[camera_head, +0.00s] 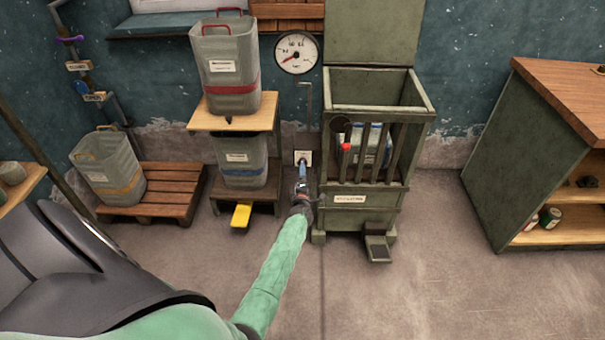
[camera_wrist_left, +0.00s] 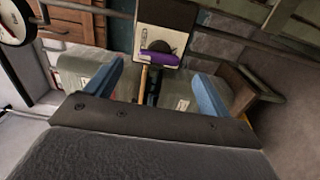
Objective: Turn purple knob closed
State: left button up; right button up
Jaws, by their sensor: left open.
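In the head view the plate (camera_head: 303,156) is on the wall between the bins and the green slatted crate; I cannot make out the knob there. My left gripper (camera_head: 302,178) is in front of the plate. In the wrist view my left gripper's blue fingers (camera_wrist_left: 157,70) are open, one on each side of the knob and apart from it. My right gripper is not in view.
The slatted crate (camera_head: 365,198) is close on the right. A pipe (camera_head: 309,100) and a gauge (camera_head: 296,52) are above. Another purple handle (camera_head: 70,39) is on a pipe at far left.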

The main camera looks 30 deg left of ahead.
pick_arm(q)
jog(key=v, duration=0.3)
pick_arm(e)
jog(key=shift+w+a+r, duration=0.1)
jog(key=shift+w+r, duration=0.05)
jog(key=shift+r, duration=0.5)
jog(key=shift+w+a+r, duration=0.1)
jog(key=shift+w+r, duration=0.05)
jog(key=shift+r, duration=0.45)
